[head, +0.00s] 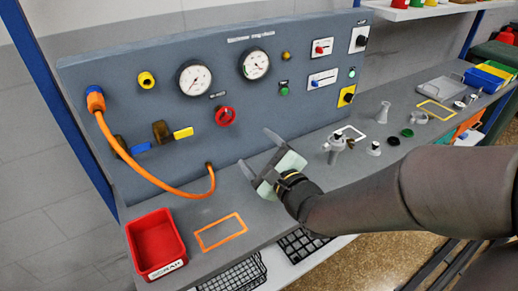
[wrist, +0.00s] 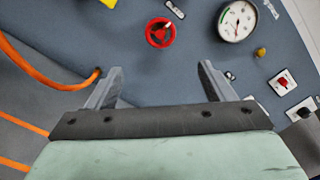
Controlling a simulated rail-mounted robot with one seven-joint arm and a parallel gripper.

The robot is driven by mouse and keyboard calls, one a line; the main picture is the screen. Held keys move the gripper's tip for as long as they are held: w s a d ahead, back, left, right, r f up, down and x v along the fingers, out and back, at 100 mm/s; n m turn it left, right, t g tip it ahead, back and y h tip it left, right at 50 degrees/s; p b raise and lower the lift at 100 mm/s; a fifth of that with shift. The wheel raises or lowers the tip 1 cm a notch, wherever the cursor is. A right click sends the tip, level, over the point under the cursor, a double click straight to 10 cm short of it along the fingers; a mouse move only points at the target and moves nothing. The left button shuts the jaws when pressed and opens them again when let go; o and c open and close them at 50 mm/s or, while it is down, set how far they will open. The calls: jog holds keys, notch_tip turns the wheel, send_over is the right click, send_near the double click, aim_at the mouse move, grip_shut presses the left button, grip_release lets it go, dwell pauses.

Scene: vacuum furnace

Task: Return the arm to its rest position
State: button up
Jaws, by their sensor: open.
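My gripper (head: 262,157) is open and empty in the head view. It is held above the bench in front of the lower part of the grey panel (head: 120,85). My dark arm reaches in from the right edge. In the wrist view the two grey fingers of my gripper (wrist: 157,82) stand wide apart with nothing between them. Beyond them is the panel with a red round knob (wrist: 160,33) and a white dial gauge (wrist: 237,21).
An orange hose (head: 150,178) loops from the panel's left side to its base. A red scrap bin (head: 157,243) stands at the bench's front left, beside an orange outlined rectangle (head: 221,232). Metal fittings (head: 336,146) stand right of my gripper. Black crates (head: 300,246) sit below.

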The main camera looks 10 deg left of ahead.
dwell(0.3)
jog(key=s+d+f+n+g+h, duration=0.1)
jog(key=d+f+n+g+h, duration=0.2)
jog(key=d+f+n+h, duration=0.3)
jog(key=s+d+f+n+g+h, duration=0.15)
jog(key=d+f+n+h, duration=0.3)
jog(key=d, duration=0.45)
jog(key=s+d+n+g, duration=0.4)
jog(key=s, duration=0.4)
jog(key=s+d+n+g+h, duration=0.1)
jog(key=s+d+n+g, duration=0.3)
jog(key=s, duration=0.4)
jog(key=shift+r+n+g, duration=0.35)
jog(key=shift+n, duration=0.1)
